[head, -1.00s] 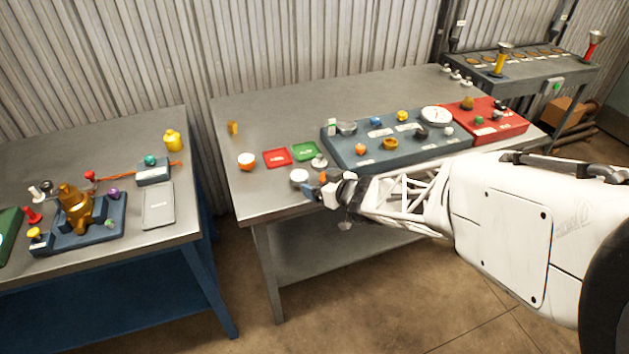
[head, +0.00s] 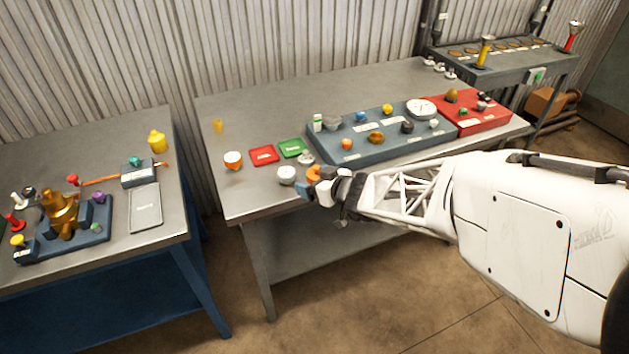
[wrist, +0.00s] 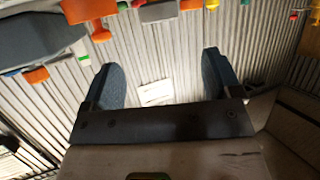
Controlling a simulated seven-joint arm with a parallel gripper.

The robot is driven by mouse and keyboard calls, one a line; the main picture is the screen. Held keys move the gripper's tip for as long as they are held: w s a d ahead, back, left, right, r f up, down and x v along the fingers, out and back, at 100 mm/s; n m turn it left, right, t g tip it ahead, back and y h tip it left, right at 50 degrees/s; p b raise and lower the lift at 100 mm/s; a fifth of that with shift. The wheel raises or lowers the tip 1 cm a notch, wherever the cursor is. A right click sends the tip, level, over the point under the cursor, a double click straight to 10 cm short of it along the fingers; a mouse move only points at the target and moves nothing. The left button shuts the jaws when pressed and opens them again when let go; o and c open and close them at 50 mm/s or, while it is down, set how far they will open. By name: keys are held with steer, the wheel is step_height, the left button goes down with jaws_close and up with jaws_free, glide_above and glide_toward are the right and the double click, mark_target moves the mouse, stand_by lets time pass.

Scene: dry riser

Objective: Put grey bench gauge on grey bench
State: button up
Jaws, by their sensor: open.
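The grey bench (head: 240,200) stands in the middle of the head view. Near its front left edge is a small round, white-topped item (head: 287,175), which may be the gauge. A larger white-faced dial (head: 421,108) sits on the blue-grey panel; I cannot tell which is the named gauge. My gripper (head: 305,190) is at the bench's front edge, just right of and close to the small white-topped item. In the wrist view my gripper (wrist: 165,70) shows two dark blue fingers spread apart, with nothing held between them. An orange item or part shows beside the gripper.
A red tray (head: 264,155), a green tray (head: 292,148) and an orange-and-white item (head: 233,161) lie on the bench's left. The blue-grey panel (head: 385,150) and red panel (head: 488,122) carry several knobs. A blue-legged bench (head: 180,225) stands left, with a floor gap between.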

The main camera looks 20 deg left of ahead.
steer(key=shift+r, duration=0.1)
stand_by(0.3)
steer(key=s+d+r+m+g+h, duration=0.1)
steer(key=s+d+r+m, duration=0.15)
steer(key=d+r, duration=0.5)
steer(key=s+d+r+m+g+h, duration=0.1)
steer(key=s+d+r+g+h, duration=0.1)
steer(key=s+d+r, duration=0.4)
steer(key=s+d+r+m+h, duration=0.2)
steer(key=s+d, duration=0.3)
steer(key=d, duration=0.4)
steer(key=s+d+r+m+h, duration=0.2)
steer(key=s+d+m+h, duration=0.2)
steer(key=d, duration=0.6)
steer(key=s+d+r+m+h, duration=0.3)
steer(key=s+d, duration=0.3)
steer(key=d, duration=0.4)
steer(key=shift+s+d+m+h, duration=0.25)
steer(key=shift+s+m+h, duration=0.15)
steer(key=shift+m+h, duration=0.15)
